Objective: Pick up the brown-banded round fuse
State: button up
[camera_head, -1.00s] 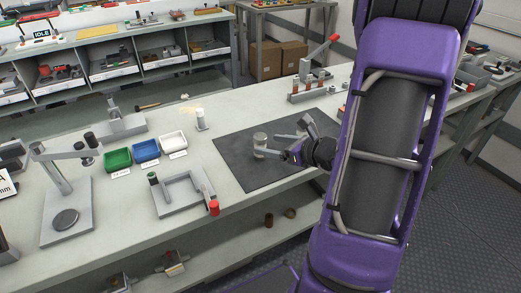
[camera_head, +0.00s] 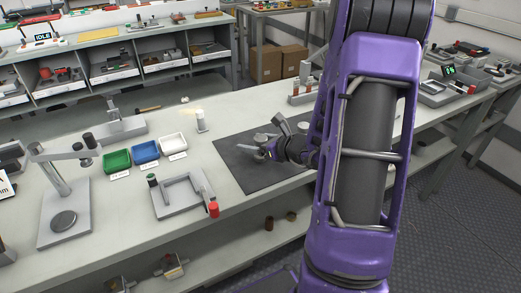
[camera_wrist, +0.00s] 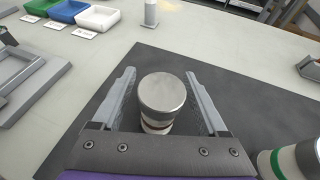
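A round fuse with a wide silvery metal cap (camera_wrist: 162,94) stands upright on the dark mat, and a narrow brownish band shows low on its side. In the wrist view my gripper (camera_wrist: 160,92) is open, with one finger on each side of this fuse and a gap visible on both sides. In the head view my gripper (camera_head: 262,143) is low over the mat and largely covers the fuse.
The dark mat (camera_head: 262,180) lies on the pale workbench (camera_head: 125,222). Green (camera_head: 117,160), blue (camera_head: 145,150) and white (camera_head: 172,143) trays stand to the left. A pale cylinder (camera_head: 201,121) stands behind the mat.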

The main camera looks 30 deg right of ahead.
grip_shut()
jog(key=shift+r, duration=0.1)
